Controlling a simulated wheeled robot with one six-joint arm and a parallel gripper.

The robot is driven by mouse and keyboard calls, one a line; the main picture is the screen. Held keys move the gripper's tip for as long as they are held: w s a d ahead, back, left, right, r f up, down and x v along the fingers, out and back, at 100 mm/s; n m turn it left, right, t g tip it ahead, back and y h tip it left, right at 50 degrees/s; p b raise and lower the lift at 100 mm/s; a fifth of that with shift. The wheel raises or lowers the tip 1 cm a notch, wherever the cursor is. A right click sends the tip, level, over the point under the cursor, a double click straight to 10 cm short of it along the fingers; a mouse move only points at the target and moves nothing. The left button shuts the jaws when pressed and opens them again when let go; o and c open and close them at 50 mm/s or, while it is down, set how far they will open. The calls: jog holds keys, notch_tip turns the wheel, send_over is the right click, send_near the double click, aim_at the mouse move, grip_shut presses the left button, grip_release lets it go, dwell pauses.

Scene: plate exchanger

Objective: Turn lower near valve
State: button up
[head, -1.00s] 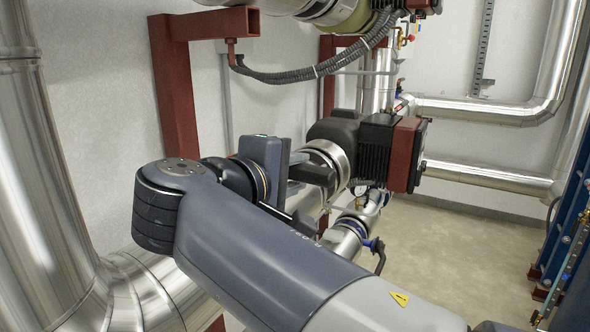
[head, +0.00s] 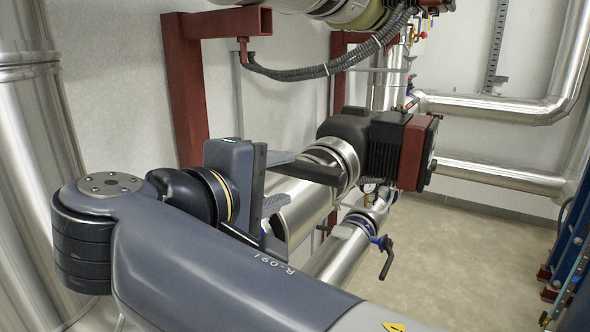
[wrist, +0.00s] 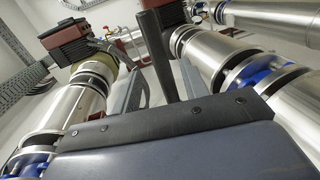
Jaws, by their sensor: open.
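The lower near valve sits on the lower silver pipe; a dark lever (head: 318,173) reaches left from its metal collar (head: 338,158) in the head view. My gripper (head: 285,185) is at the lever's left end, with one grey finger above and one below it. In the wrist view the dark lever (wrist: 160,55) stands between the two grey fingers of my gripper (wrist: 162,85), which are open with gaps on both sides. Whether a finger touches the lever cannot be told.
A black and red actuator (head: 400,150) adjoins the valve on the right. A smaller blue valve with a black handle (head: 388,258) is below. A dark red frame (head: 190,100) stands at the left. Bare floor (head: 460,265) lies at the right.

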aim_at(301, 172)
jog(key=shift+v, duration=1.85)
jog(key=b+x, duration=0.1)
jog(key=x, duration=1)
